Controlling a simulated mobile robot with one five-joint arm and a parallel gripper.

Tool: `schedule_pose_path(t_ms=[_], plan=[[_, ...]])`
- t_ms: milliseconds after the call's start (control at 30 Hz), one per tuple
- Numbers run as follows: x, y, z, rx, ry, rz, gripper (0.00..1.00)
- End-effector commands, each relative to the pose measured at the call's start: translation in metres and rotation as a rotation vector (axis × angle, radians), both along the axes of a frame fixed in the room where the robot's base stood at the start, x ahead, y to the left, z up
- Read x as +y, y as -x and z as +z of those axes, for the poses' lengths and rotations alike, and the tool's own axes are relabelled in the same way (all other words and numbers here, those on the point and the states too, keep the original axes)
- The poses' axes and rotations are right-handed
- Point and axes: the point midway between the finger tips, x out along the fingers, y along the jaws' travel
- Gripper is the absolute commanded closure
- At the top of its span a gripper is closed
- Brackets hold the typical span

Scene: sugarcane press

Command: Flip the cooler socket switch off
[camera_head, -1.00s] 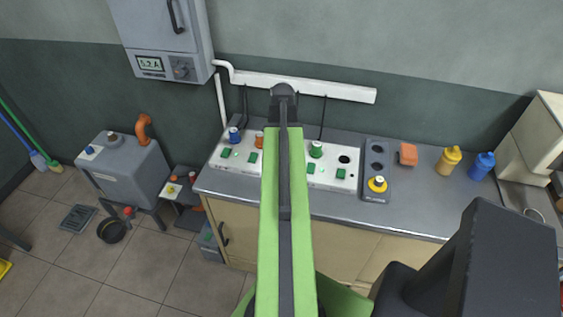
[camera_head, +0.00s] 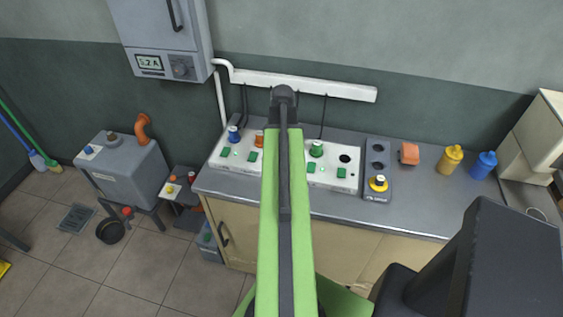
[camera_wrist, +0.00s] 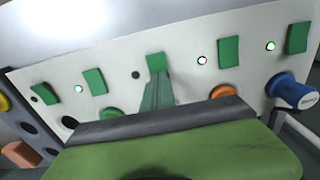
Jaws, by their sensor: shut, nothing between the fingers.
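The white socket panel (camera_head: 330,184) lies on the grey counter with a row of green switches. In the wrist view the panel (camera_wrist: 180,85) appears turned around. My gripper (camera_wrist: 157,74) is shut and empty, its tip at the middle green switch (camera_wrist: 156,61), touching or very close. The small light (camera_wrist: 136,75) beside that switch is dark. The lights by the switches near the blue, orange and green plugs glow. I see no label naming the cooler socket. The middle socket is hidden behind my arm and gripper.
The blue plug (camera_head: 234,134), orange plug (camera_head: 259,140) and green plug (camera_head: 316,149) stand up from the panel. A dark socket block (camera_head: 377,163) with a yellow plug (camera_head: 378,183) sits to its right. Orange, yellow and blue items stand farther right. A grey wall cabinet (camera_head: 160,35) hangs at upper left.

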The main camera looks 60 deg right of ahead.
Motion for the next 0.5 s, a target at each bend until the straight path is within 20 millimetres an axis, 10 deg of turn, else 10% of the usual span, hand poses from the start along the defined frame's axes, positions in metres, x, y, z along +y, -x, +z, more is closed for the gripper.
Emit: schedule_pose_path(t_ms=[500], plan=[[0.0002, -0.0002, 0.003, 0.0, 0.0, 0.0, 1.0]])
